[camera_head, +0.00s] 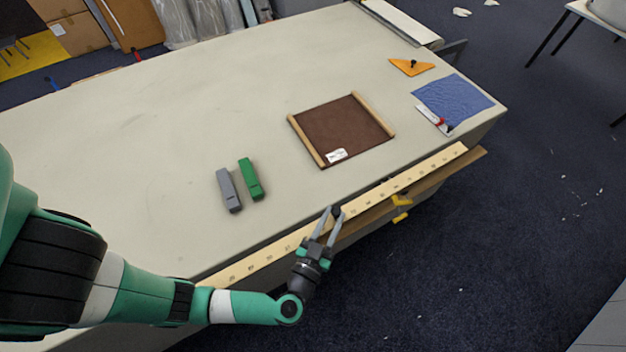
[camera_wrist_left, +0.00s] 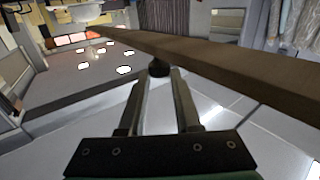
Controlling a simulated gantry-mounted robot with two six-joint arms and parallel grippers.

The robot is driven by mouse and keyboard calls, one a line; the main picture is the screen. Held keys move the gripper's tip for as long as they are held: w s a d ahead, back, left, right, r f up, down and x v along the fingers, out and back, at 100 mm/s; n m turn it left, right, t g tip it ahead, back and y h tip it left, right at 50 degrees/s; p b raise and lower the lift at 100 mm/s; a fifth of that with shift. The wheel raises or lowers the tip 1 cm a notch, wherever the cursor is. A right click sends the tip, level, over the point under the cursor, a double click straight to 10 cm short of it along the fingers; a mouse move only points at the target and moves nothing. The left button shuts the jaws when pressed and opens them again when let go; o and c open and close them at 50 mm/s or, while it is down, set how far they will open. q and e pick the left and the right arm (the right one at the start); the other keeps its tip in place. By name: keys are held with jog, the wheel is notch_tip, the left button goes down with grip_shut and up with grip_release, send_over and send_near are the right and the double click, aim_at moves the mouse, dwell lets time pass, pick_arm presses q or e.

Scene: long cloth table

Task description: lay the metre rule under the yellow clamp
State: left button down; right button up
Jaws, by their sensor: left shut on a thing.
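The pale metre rule (camera_head: 262,258) runs along the table's front edge in the head view, with its numbers facing up. My left gripper (camera_head: 334,213) is shut on a small black knob at the rule, near the middle of its length. The left wrist view shows the fingertips (camera_wrist_left: 160,76) closed on the dark knob, against a long brown bar (camera_wrist_left: 225,65). The yellow clamp (camera_head: 401,216) is at the front edge, right of my gripper and on the near side of the rule. I cannot tell whether the rule touches it. My right gripper is not in view.
A brown wooden strip (camera_head: 462,172) runs along the front edge beside the rule. Behind lie a brown board (camera_head: 342,130), a green block (camera_head: 251,179), a grey block (camera_head: 229,190), a blue cloth (camera_head: 453,101) and an orange triangle (camera_head: 411,68). The table's left part is clear.

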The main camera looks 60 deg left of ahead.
pick_arm(q)
jog(key=shift+s+a+f, duration=0.15)
jog(key=shift+s+f, duration=0.05)
jog(key=a+f+b, duration=0.2)
jog(key=a+f, duration=0.1)
jog(key=a, duration=0.1)
jog(key=s+a+f+b, duration=0.1)
jog(key=a+f+b, duration=0.2)
jog(key=a, duration=0.1)
jog(key=s+a+f+b, duration=0.1)
jog(key=a+f+b, duration=0.1)
jog(key=a+f, duration=0.1)
jog(key=shift+s+a, duration=0.25)
jog(key=shift+a, duration=0.3)
jog(key=shift+a+f+b, duration=0.15)
jog(key=shift+a+b, duration=0.1)
jog(key=shift+b, duration=0.05)
jog(key=f+b, duration=0.3)
jog(key=shift+a+f, duration=0.25)
jog(key=shift+f, duration=0.15)
jog(key=shift+r, duration=0.2)
jog(key=c, duration=0.6)
grip_release()
jog(key=shift+f, duration=0.1)
